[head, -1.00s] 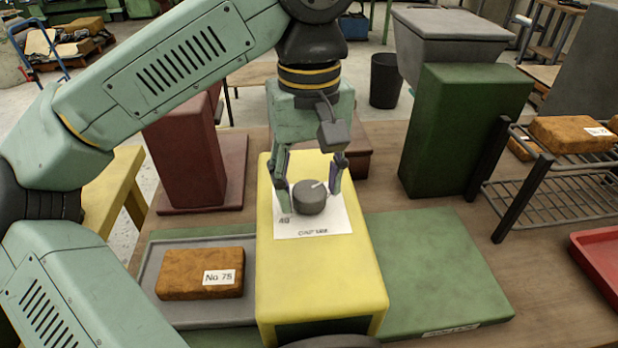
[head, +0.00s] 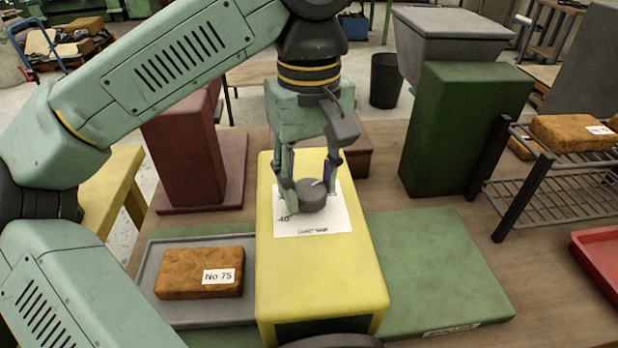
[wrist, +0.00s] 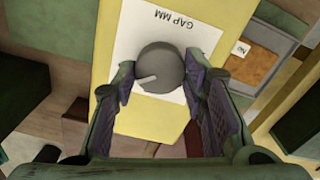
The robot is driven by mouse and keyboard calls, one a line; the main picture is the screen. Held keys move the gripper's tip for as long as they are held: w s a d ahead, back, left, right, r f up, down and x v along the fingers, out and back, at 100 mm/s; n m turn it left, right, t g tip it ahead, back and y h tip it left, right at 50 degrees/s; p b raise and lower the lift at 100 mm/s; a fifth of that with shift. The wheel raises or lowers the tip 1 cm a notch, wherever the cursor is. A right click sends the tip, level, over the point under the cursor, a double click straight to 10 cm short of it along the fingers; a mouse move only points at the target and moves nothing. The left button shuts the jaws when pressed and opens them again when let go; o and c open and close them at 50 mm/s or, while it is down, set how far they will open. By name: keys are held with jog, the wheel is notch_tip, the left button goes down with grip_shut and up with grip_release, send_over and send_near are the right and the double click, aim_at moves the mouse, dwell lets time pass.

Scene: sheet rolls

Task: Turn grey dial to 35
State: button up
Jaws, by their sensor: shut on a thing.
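The grey dial (head: 312,195) sits on a white label sheet (head: 312,222) on top of the yellow machine block (head: 325,275). A light pointer mark shows on the dial's top, toward its far side in the head view. In the wrist view the dial (wrist: 160,66) lies between the fingers and its pointer lies toward the lower left. My gripper (head: 309,186) points down and is shut on the dial, a finger on each side. "GAP MM" reads upside down in the wrist view; a 40 shows in the head view. Other scale numbers are hidden or unreadable.
An orange-brown block marked No 75 (head: 199,273) lies in a grey tray (head: 240,312) left of the yellow block. A green plate (head: 440,270) lies to the right. A dark green block (head: 462,130) and wire rack (head: 550,190) stand farther right.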

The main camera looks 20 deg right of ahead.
jog(key=n+b, duration=0.1)
jog(key=n, duration=0.5)
jog(key=n+b, duration=0.1)
jog(key=n, duration=0.4)
jog(key=shift+n, duration=0.3)
jog(key=n, duration=0.5)
jog(key=shift+n, duration=0.3)
jog(key=n, duration=0.5)
jog(key=shift+b, duration=0.4)
jog(key=o, duration=1.2)
jog(key=shift+s, duration=0.1)
jog(key=shift+c, duration=0.2)
jog(key=shift+r, duration=0.1)
